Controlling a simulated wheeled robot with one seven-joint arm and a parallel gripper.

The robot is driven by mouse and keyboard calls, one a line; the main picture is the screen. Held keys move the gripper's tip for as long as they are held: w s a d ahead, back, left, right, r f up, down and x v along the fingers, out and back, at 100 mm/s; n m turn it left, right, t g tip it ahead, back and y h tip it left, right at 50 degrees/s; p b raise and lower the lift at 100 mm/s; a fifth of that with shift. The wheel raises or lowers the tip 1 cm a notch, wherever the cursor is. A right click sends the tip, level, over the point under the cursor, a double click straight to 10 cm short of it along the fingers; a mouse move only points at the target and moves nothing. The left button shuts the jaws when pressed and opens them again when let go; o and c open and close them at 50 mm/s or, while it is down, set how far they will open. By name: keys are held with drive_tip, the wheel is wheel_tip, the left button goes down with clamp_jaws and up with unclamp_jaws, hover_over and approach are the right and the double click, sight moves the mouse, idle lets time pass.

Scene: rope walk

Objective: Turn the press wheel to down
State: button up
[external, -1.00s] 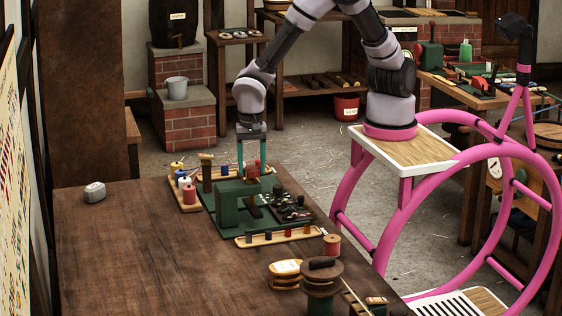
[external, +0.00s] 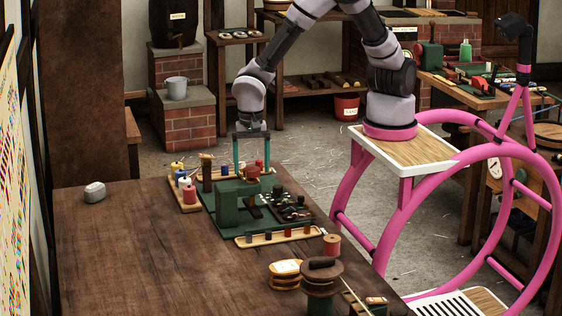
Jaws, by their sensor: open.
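The green press (external: 232,206) stands on a green base on the dark wooden table. What looks like its small brown-red wheel (external: 251,173) sits at the top of the press; its exact setting is too small to tell. My gripper (external: 252,169) points straight down over the press. Its two teal fingers are spread wide, one on each side of the wheel. It appears empty, and I cannot tell whether either finger touches the wheel.
A tray with spools (external: 189,193) lies left of the press and a tray of small pegs (external: 278,236) in front. Dark small parts (external: 291,208) lie to its right. A spool (external: 332,244) and a round stand (external: 320,280) are nearer.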

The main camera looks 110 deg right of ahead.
sight(252, 169)
wheel_tip(252, 169, up, 10)
drive_tip(key=shift+r, duration=0.25)
idle(0.3)
drive_tip(key=s+d+r+n+t+y, duration=0.1)
drive_tip(key=s+d+r+n+t, duration=0.1)
drive_tip(key=s+r+n, duration=0.6)
drive_tip(key=s+d+r+n+t+y, duration=0.1)
drive_tip(key=s+r+n+t, duration=0.4)
drive_tip(key=s+r, duration=0.9)
drive_tip(key=d+r+n, duration=0.1)
drive_tip(key=n, duration=0.2)
drive_tip(key=shift+s+d+r, duration=0.15)
drive_tip(key=shift+s, duration=0.2)
idle(1.4)
